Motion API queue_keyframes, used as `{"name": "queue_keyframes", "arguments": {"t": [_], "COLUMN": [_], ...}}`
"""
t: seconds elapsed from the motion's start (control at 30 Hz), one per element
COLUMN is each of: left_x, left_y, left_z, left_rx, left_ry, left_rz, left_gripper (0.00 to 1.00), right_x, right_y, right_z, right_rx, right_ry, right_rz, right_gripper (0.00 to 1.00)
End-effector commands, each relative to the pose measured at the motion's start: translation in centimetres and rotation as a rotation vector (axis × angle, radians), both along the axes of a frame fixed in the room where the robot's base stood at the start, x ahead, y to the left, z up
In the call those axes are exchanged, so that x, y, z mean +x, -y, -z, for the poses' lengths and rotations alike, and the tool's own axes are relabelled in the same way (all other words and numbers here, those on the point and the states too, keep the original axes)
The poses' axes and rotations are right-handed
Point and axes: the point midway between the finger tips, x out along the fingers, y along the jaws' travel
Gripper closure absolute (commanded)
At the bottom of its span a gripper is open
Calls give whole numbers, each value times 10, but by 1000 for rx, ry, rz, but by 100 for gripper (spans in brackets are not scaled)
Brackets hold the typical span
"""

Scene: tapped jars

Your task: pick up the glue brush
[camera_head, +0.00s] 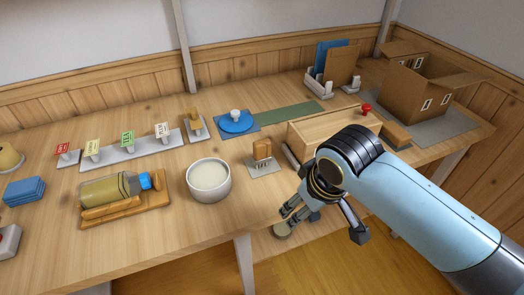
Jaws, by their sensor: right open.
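I cannot make out the glue brush for certain. A thin dark rod-like thing (291,156) shows at the left end of the wooden tray, partly behind my right arm, but it is too small to name. A white pot (209,184) of cream-coloured liquid stands near the table's front edge. My right gripper (320,226) is open with its fingers spread, in front of the table edge and right of the pot. Nothing shows between the fingers. My left gripper is not in view.
A jar with a blue cap (146,181) lies on a wooden cradle (90,218). A small wooden block (262,149) stands on a labelled card.

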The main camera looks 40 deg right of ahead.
Motion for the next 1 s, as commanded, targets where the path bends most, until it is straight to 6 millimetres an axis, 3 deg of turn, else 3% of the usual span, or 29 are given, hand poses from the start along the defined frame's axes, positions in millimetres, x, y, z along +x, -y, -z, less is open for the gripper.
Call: {"name": "queue_keyframes", "arguments": {"t": [0.03, 0.07, 0.4, 0.57, 1.0], "left_x": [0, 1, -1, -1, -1], "left_y": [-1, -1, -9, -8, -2], "left_z": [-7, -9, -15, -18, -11], "left_rx": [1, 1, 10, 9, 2], "left_ry": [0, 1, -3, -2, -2], "left_rz": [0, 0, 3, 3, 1], "left_gripper": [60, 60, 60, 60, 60], "right_x": [12, 22, 120, 151, 177], "right_y": [-1, -1, 2, 2, 8], "right_z": [-26, -33, -66, -81, -32], "right_rx": [2, 6, 46, 62, 65], "right_ry": [22, 30, 82, 98, 100], "right_rz": [9, 21, 149, 188, 197], "right_gripper": [29, 29, 29, 29, 29]}}
